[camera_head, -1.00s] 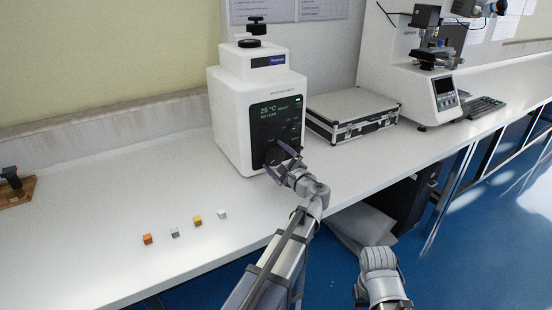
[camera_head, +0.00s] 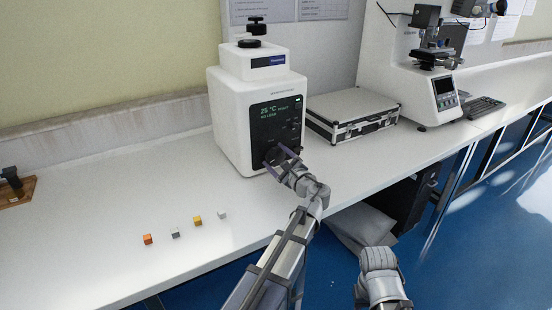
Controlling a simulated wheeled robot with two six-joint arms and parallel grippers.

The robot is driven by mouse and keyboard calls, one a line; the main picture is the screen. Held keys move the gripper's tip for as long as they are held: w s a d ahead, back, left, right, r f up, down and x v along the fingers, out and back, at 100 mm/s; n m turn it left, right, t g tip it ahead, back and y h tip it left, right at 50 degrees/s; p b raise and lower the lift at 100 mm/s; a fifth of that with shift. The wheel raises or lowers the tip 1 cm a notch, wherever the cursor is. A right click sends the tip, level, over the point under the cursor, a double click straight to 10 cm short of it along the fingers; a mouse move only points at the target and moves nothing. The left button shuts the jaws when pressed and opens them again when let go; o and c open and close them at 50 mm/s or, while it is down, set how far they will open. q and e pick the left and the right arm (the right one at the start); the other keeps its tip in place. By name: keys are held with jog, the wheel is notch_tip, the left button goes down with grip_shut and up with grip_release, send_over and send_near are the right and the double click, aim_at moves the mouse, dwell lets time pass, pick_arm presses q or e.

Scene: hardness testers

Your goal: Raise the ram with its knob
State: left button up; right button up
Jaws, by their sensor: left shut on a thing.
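A white tester (camera_head: 228,122) stands on the bench, with a dark front panel (camera_head: 277,112) showing "25 °C" and green text. A black knob (camera_head: 272,156) low on that panel is partly hidden by my left gripper (camera_head: 278,160). My left gripper is shut on this knob, its fingers at the panel's lower part. A black stacked piece (camera_head: 256,27) stands on top of the tester; I cannot tell which part is the ram. My right arm shows at the bottom right, below the bench edge; its fingertips cannot be made out.
Several small cubes (camera_head: 175,233) sit in front on the bench (camera_head: 110,200). A wooden stand (camera_head: 17,190) is at the far left.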

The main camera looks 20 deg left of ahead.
pick_arm(q)
jog(key=shift+m, duration=0.7)
jog(key=o, duration=1.2)
jog(key=shift+c, duration=0.2)
jog(key=shift+v, duration=3.95)
